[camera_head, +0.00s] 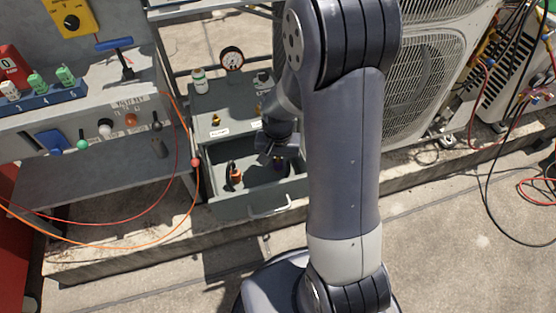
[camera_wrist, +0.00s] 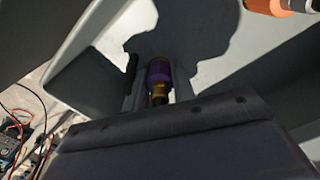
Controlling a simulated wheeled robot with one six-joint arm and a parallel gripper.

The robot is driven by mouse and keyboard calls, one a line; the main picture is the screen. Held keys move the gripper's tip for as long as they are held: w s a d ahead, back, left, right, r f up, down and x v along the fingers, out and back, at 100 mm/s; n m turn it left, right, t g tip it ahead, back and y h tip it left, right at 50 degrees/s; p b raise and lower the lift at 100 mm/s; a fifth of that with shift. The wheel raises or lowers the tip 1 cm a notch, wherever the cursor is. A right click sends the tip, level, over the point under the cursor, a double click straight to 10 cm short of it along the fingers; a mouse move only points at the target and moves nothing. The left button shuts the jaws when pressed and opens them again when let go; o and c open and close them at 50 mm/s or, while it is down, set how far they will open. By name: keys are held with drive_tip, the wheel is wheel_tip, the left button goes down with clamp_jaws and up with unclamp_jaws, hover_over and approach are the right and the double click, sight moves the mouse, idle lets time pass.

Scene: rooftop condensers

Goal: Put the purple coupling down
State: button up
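The purple coupling (camera_wrist: 159,74) has a purple body and a brass-coloured end, and sits between the two fingers of my gripper (camera_wrist: 158,88) in the wrist view. The fingers flank it closely on both sides and appear shut on it. In the head view, my gripper (camera_head: 276,153) reaches down into the open grey drawer (camera_head: 231,211), and a bit of the purple coupling (camera_head: 279,161) shows below it, in the right part of the drawer. Whether its lower end touches the drawer floor is hard to tell.
An orange coupling (camera_head: 236,175) stands in the drawer's left part; an orange fitting (camera_wrist: 268,6) shows in the wrist view. Orange hoses hang left of the drawer.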

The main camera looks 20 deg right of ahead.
drive_tip(key=o, duration=0.4)
drive_tip(key=shift+r, duration=0.1)
wheel_tip(320, 180, up, 13)
drive_tip(key=p, duration=0.4)
wheel_tip(320, 180, down, 14)
drive_tip(key=b, duration=0.4)
drive_tip(key=shift+r, duration=0.2)
drive_tip(key=shift+r+p, duration=0.4)
drive_tip(key=shift+r, duration=0.35)
drive_tip(key=shift+f, duration=0.1)
